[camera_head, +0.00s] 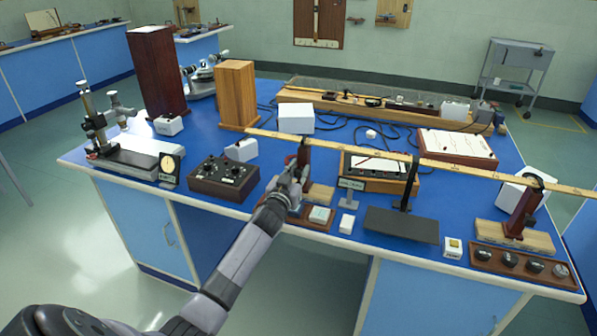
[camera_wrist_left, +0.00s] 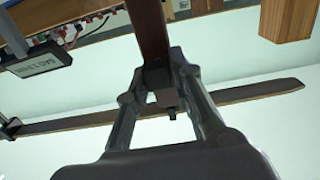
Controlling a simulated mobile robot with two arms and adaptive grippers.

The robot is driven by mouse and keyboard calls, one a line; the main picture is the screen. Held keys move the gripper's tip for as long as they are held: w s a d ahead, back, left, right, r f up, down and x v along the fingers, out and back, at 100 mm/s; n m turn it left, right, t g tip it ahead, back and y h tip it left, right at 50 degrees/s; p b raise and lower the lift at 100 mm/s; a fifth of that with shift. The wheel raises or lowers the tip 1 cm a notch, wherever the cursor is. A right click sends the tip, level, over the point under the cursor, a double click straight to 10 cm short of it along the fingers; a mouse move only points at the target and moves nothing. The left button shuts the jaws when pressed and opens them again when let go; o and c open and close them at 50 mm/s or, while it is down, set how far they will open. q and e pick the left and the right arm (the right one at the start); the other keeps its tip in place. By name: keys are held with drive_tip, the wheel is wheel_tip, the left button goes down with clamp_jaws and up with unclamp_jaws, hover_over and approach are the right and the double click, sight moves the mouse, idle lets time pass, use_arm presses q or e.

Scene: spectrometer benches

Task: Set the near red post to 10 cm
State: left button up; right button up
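A dark red post (camera_head: 304,154) stands on a pale wooden base (camera_head: 320,193) at the bench's front middle, under the long wooden metre rule (camera_head: 370,153). My left gripper (camera_head: 293,178) is at this post. In the left wrist view the fingers (camera_wrist_left: 163,66) come together on both sides of the post (camera_wrist_left: 154,25) and appear closed on it. A small dark block shows between the fingers; the rule (camera_wrist_left: 240,96) passes behind them. Another red post (camera_head: 524,208) stands at the right. My right gripper is not in view.
A black stand (camera_head: 401,225) rises to the rule's middle. A control box (camera_head: 222,178) with knobs lies left of my gripper. A tray of dark weights (camera_head: 520,265) lies at the front right. Small white blocks sit near the front edge.

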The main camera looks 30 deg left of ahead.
use_arm(q)
clamp_jaws()
idle(0.3)
drive_tip(key=s+a+p, duration=0.1)
drive_tip(key=s+a, duration=0.1)
drive_tip(key=a, duration=0.7)
drive_tip(key=o, duration=0.5)
unclamp_jaws()
drive_tip(key=shift+s+a, duration=0.2)
drive_tip(key=shift+a, duration=0.05)
drive_tip(key=shift+d, duration=0.1)
